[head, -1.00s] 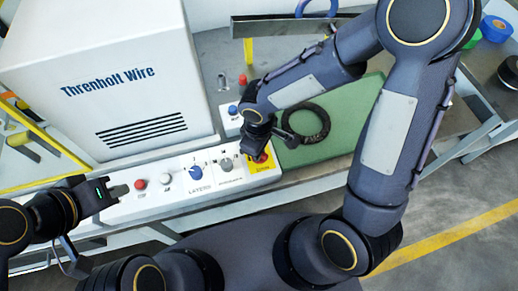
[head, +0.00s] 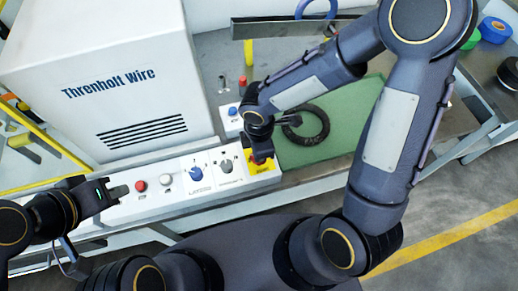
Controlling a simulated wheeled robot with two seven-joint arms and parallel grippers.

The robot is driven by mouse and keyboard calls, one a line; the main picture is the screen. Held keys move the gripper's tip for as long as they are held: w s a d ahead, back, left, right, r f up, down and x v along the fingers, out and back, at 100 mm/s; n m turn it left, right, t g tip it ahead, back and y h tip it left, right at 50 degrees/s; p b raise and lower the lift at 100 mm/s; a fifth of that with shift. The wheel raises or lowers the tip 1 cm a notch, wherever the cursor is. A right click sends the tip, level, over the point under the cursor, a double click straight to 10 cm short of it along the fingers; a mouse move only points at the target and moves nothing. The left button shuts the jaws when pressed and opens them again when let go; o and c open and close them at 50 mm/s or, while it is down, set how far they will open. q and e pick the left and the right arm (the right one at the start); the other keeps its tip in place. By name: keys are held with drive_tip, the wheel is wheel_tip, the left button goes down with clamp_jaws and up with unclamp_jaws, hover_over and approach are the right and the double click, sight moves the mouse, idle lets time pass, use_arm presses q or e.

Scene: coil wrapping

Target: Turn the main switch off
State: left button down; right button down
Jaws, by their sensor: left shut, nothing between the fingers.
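The control panel (head: 150,204) runs along the front of the white machine. At its right end is a yellow plate (head: 266,171) with a red control on it, likely the main switch. My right gripper (head: 261,156) points down at this red control and covers most of it. I cannot tell whether its fingers touch or grip it, nor how the switch is turned. My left gripper (head: 122,193) is shut and empty, next to the panel's left part, beside a red button (head: 140,186).
A white button (head: 166,180), a blue knob (head: 195,173) and a grey knob (head: 226,165) sit on the panel. A black coil (head: 307,126) lies on a green mat (head: 345,140) to the right. My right arm spans above the mat.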

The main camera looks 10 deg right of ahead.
idle(0.5)
drive_tip(key=c, duration=1.5)
unclamp_jaws()
drive_tip(key=shift+o, duration=0.2)
drive_tip(key=shift+r, duration=0.1)
wheel_tip(320, 180, up, 8)
drive_tip(key=shift+f+p, duration=0.15)
drive_tip(key=shift+p, duration=0.25)
